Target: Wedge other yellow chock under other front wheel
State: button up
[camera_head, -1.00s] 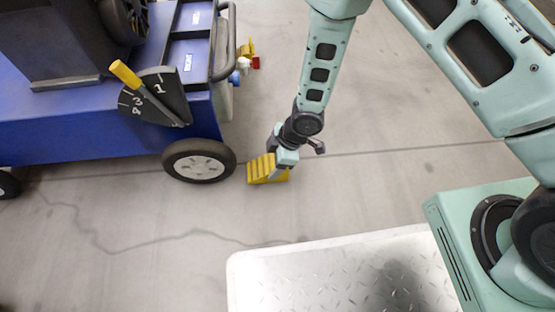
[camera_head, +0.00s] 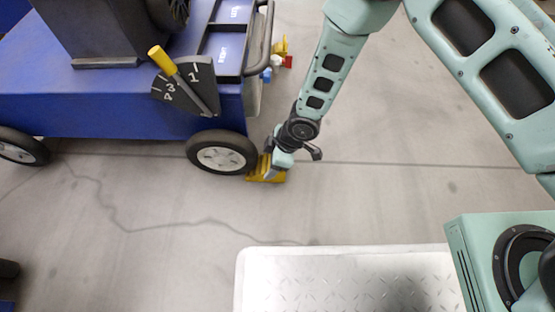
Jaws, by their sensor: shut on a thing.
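My gripper (camera_head: 277,165) is shut on a yellow stepped chock (camera_head: 265,174) on the floor, and hides part of it. The chock is at the right side of the blue cart's near front wheel (camera_head: 222,153), a black tyre with a pale hub. The chock's left end meets or nearly meets the tyre; I cannot tell if it is wedged tight. Another yellow chock-like piece (camera_head: 281,46) shows at the cart's far right side, beside small red, white and blue parts.
The blue cart (camera_head: 120,115) carries a lever with a yellow grip (camera_head: 163,60) over a numbered black plate, and a dark handle rail. Another wheel (camera_head: 20,147) is at the left. A metal tread plate (camera_head: 340,285) lies in front. The floor at right is clear.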

jog(key=shift+a, duration=0.35)
jog(key=o, duration=1.5)
jog(key=shift+d, duration=0.1)
jog(key=p+v, duration=1)
jog(key=v, duration=0.7)
jog(key=shift+r+p, duration=0.25)
jog(key=shift+p, duration=0.05)
jog(key=shift+r+p, duration=3.35)
jog(key=shift+r, duration=0.15)
jog(key=shift+r, duration=0.1)
